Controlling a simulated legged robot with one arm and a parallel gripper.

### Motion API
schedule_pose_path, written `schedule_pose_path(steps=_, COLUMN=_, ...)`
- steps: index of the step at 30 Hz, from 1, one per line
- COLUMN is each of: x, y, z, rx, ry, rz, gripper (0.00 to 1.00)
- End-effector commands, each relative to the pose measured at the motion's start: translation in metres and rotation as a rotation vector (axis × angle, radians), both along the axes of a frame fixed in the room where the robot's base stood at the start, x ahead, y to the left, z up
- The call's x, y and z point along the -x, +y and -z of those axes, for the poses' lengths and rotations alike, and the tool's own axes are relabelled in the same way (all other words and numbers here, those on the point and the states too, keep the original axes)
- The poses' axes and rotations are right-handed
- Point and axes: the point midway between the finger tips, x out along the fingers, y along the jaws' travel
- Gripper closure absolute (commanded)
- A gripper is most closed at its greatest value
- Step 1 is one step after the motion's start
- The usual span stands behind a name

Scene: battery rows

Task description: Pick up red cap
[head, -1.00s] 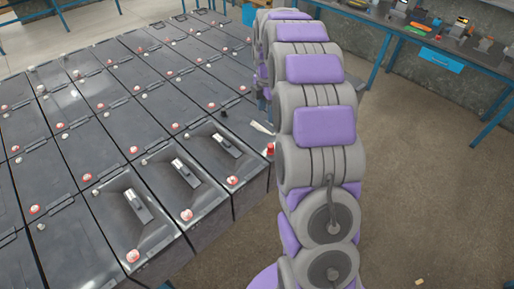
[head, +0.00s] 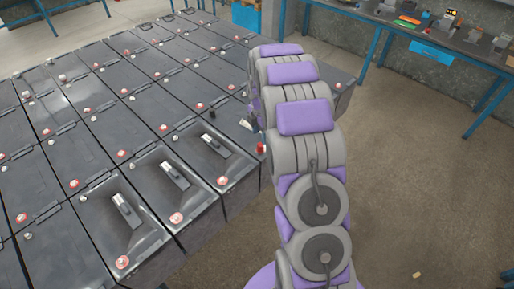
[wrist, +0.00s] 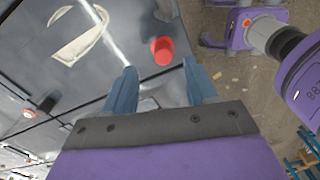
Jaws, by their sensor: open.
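The red cap (wrist: 162,50) sits at the edge of a dark battery top in the wrist view, ahead of and between my fingertips. It also shows in the head view as a small red piece (head: 261,149) just left of my arm. My gripper (wrist: 160,82) is open, with two blue-grey fingers apart and nothing between them.
Rows of dark batteries (head: 110,120) with several red and white terminals fill the left. A pale piece (wrist: 80,32) lies on the battery near the cap. A workbench (head: 400,22) with tools stands at the back right. The floor (head: 420,190) on the right is mostly clear.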

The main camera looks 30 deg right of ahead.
Motion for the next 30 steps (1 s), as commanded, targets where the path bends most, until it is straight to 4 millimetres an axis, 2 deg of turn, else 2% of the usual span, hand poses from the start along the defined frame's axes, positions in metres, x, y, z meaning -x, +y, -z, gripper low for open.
schedule_pose_path(steps=9, x=0.003, y=0.021, z=0.04, rx=0.016, ry=0.001, rz=0.002, gripper=0.43)
schedule_pose_path(steps=13, x=0.003, y=0.025, z=0.045, rx=0.022, ry=-0.001, rz=0.0, gripper=0.43)
schedule_pose_path(steps=17, x=0.003, y=0.019, z=0.045, rx=0.015, ry=-0.001, rz=0.001, gripper=0.43)
schedule_pose_path(steps=24, x=0.003, y=0.006, z=0.048, rx=0.002, ry=0.0, rz=0.002, gripper=0.64)
schedule_pose_path(steps=30, x=0.003, y=0.013, z=0.046, rx=0.009, ry=0.0, rz=0.001, gripper=0.84)
